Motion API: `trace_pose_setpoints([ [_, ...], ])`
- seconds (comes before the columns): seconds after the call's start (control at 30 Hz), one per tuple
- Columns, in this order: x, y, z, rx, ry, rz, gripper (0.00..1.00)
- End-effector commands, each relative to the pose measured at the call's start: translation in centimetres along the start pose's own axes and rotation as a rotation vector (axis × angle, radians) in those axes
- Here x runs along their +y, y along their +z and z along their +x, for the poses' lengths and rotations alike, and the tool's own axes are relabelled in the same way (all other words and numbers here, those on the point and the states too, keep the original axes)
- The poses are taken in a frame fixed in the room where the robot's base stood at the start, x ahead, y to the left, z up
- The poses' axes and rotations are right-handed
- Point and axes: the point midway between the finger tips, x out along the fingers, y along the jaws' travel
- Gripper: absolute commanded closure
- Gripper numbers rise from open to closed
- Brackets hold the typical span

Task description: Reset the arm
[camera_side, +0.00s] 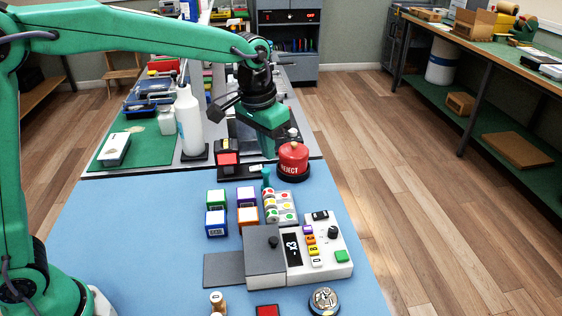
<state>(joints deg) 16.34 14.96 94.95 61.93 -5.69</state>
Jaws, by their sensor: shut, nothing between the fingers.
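My green arm reaches in from the left of the side view and bends down at a black wrist. My gripper (270,143) hangs over the far part of the blue work mat (130,240). It is shut and nothing shows held in it.
Several coloured cubes (217,222) sit left of a tray of coloured dots (283,206). A grey device with buttons and a knob (325,245) is nearer the camera. A white bottle (188,122) stands behind, left of my gripper. The mat's left front is clear.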

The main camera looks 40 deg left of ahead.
Motion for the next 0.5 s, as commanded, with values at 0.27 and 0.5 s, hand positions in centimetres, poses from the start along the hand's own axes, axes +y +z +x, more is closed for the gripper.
trace_pose_setpoints([
  [0.27, -3.0, 4.6, -4.0, 0.075, -0.004, -0.039, 1.0],
  [0.5, -5.1, 9.0, -6.2, 0.138, -0.012, -0.071, 1.0],
])
